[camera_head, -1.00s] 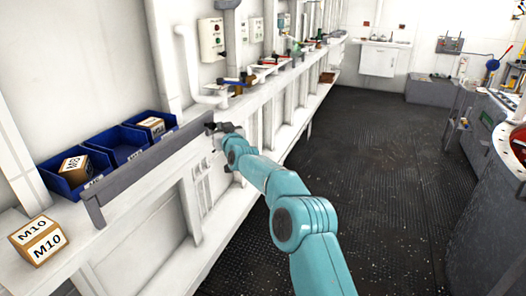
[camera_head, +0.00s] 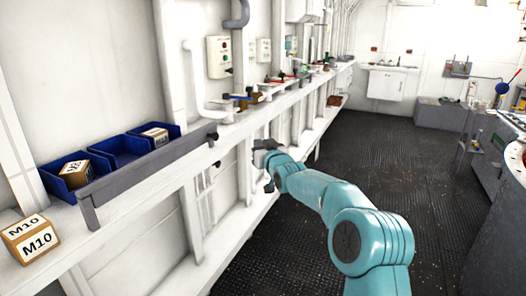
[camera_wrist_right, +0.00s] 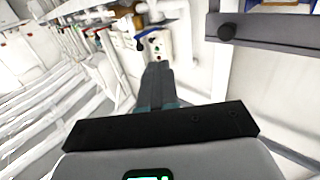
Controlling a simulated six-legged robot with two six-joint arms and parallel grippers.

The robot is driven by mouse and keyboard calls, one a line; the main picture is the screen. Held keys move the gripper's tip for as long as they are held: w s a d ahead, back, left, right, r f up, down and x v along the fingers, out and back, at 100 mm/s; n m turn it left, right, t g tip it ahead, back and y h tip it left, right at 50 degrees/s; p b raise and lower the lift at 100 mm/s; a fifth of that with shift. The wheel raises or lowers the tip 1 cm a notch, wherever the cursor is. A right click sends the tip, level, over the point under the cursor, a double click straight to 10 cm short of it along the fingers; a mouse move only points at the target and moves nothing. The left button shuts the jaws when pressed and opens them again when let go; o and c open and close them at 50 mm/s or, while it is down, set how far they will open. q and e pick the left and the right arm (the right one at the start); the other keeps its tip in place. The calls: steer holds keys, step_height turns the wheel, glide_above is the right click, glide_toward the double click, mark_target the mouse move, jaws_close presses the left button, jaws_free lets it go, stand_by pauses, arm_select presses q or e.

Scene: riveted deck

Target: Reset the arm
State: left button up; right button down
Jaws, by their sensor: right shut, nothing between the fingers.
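My right arm is teal and reaches in from the lower right of the head view. Its dark gripper (camera_head: 264,152) is beside the front of the white ledge, apart from the grey rail. In the right wrist view the shut fingers (camera_wrist_right: 157,75) point up the picture with nothing between them. My left gripper is in neither view.
Blue bins (camera_head: 122,148) stand on the white ledge (camera_head: 95,240) at left; two hold boxes. An M10 box (camera_head: 30,238) sits at the near end. A grey rail (camera_head: 150,172) runs before the bins. The dark floor (camera_head: 420,165) is clear.

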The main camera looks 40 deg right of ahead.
steer(key=w+a+f+n+g+y+p, duration=0.1)
steer(key=w+a+f+y+p, duration=0.1)
steer(key=a+f, duration=0.5)
steer(key=w+a+f+n+g+y+p, duration=0.1)
steer(key=w+a+f+g+y+p, duration=0.15)
steer(key=a+f, duration=0.45)
steer(key=s+a+f+g+y, duration=0.1)
steer(key=s+a+f+y, duration=0.1)
steer(key=s+a+f, duration=0.35)
steer(key=s+a+f+g+y, duration=0.1)
steer(key=s+a+f+g, duration=0.1)
steer(key=a+f, duration=0.65)
steer(key=s+a+f+g+y+p, duration=0.2)
steer(key=s+a+f+g, duration=0.1)
steer(key=s+a+f, duration=0.5)
steer(key=s+a+f+g, duration=0.2)
steer(key=s, duration=0.7)
steer(key=s+a+f+g, duration=0.2)
steer(key=s, duration=0.7)
steer(key=s+a+f+g, duration=0.2)
steer(key=s+g, duration=0.1)
steer(key=s, duration=0.6)
steer(key=shift+s+a+y, duration=0.4)
steer(key=shift+y, duration=0.05)
